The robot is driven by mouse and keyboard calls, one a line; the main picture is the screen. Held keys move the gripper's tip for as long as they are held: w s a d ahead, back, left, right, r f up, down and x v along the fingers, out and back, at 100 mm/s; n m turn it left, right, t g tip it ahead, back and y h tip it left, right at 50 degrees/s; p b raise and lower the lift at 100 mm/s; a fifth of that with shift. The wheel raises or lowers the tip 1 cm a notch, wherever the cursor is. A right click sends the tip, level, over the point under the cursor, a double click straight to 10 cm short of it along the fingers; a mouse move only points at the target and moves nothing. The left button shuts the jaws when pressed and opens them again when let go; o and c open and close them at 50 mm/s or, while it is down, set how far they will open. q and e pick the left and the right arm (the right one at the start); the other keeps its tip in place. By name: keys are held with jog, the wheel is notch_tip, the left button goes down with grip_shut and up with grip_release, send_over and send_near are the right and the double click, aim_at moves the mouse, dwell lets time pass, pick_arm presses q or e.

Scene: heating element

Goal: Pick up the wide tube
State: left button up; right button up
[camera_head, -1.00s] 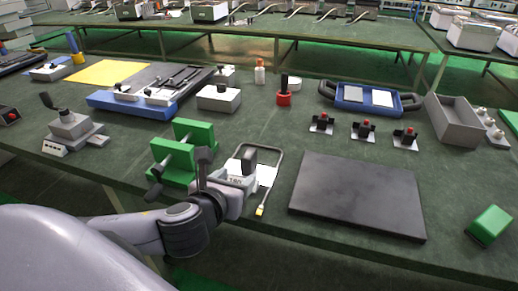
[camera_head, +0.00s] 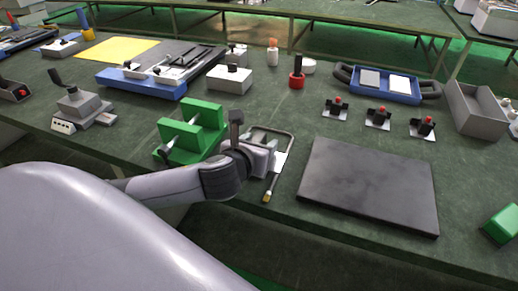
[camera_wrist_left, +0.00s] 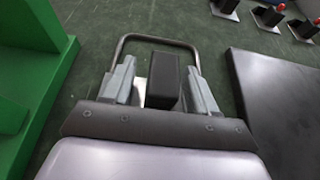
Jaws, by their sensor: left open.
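The wide tube appears to be the thin grey U-shaped bent tube (camera_head: 289,148) on the table, right of the green stand (camera_head: 192,138). A yellow-tipped end (camera_head: 267,196) points to the near edge. My left gripper (camera_head: 268,155) is low over the tube's left part. In the left wrist view the gripper (camera_wrist_left: 160,85) is open, with the tube's bend (camera_wrist_left: 155,38) running beyond and around its fingers. A dark block (camera_wrist_left: 163,82) stands between the fingers; I cannot tell whether they touch it. The tube's near part is hidden by the gripper. My right gripper is out of view.
A dark flat plate (camera_head: 370,187) lies to the right. The green stand is close on the left, also in the left wrist view (camera_wrist_left: 35,70). Several small red-topped switches (camera_head: 378,116) and a blue tray (camera_head: 385,84) lie behind. A green block (camera_head: 502,225) is at the right.

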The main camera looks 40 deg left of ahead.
aim_at(259, 135)
pick_arm(q)
jog(key=shift+w, duration=0.1)
jog(key=shift+c, duration=0.3)
grip_shut()
jog(key=shift+r, duration=0.15)
notch_tip(259, 135, up, 20)
jog(key=p, duration=0.4)
